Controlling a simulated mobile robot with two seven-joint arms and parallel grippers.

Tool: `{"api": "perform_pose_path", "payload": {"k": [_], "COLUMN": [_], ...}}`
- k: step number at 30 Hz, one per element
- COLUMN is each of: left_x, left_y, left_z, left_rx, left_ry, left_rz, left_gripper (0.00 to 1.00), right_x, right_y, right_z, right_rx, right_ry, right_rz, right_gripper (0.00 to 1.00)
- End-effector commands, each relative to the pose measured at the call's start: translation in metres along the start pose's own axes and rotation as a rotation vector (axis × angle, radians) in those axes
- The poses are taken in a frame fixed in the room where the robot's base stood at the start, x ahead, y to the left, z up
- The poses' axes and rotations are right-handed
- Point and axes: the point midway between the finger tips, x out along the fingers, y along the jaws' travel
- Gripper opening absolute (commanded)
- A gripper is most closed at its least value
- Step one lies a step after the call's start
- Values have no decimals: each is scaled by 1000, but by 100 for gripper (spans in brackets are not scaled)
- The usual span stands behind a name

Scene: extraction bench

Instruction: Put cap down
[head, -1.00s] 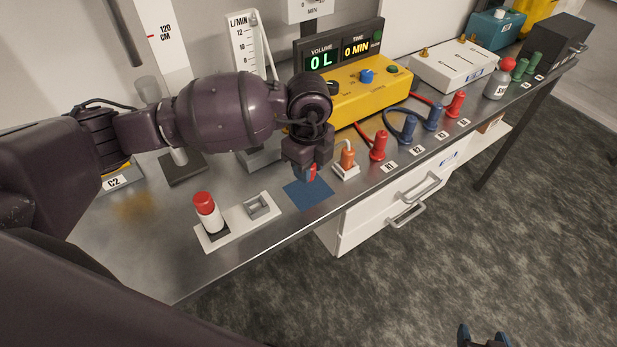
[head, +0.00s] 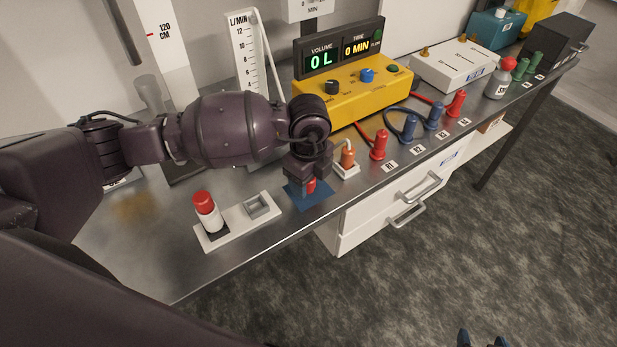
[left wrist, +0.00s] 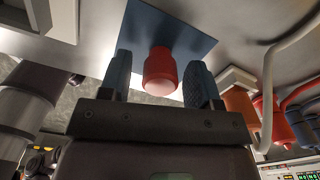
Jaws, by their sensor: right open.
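The red cap (head: 311,186) is at the blue mat (head: 297,200) on the bench. In the left wrist view the red cap (left wrist: 160,72) stands against the blue mat (left wrist: 183,30), its rounded end towards the camera. My left gripper (head: 308,180) is low over the mat. In the left wrist view its two blue fingers (left wrist: 160,80) are on either side of the cap, with a narrow gap on each side, so it looks open. My right gripper (head: 482,338) shows only its fingertips at the bottom edge, apart and empty, over the floor.
A white holder (head: 237,226) with a red-topped white bottle (head: 208,212) and an empty square socket stands left of the mat. An orange plug (head: 347,155) in a white base is close on the right, then red and blue plugs. The bench's front edge is near.

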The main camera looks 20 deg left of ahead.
Motion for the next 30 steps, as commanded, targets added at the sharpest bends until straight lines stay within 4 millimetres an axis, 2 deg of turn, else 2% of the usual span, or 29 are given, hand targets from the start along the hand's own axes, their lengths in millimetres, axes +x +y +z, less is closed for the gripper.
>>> {"api": "perform_pose_path", "payload": {"k": [8, 24, 30], "left_x": [-9, -103, -120], "left_y": [0, 0, 0], "left_z": [0, 0, 0], "left_rx": [0, 1, 0], "left_ry": [0, -1, -1], "left_rz": [-2, -3, -1], "left_gripper": [57, 57, 57], "right_x": [3, -4, -5], "right_y": [0, 1, 1], "right_z": [-8, -3, -2], "right_rx": [-2, 1, 1], "right_ry": [13, -1, -3], "right_rz": [-2, 1, 2], "right_gripper": [67, 67, 67]}}
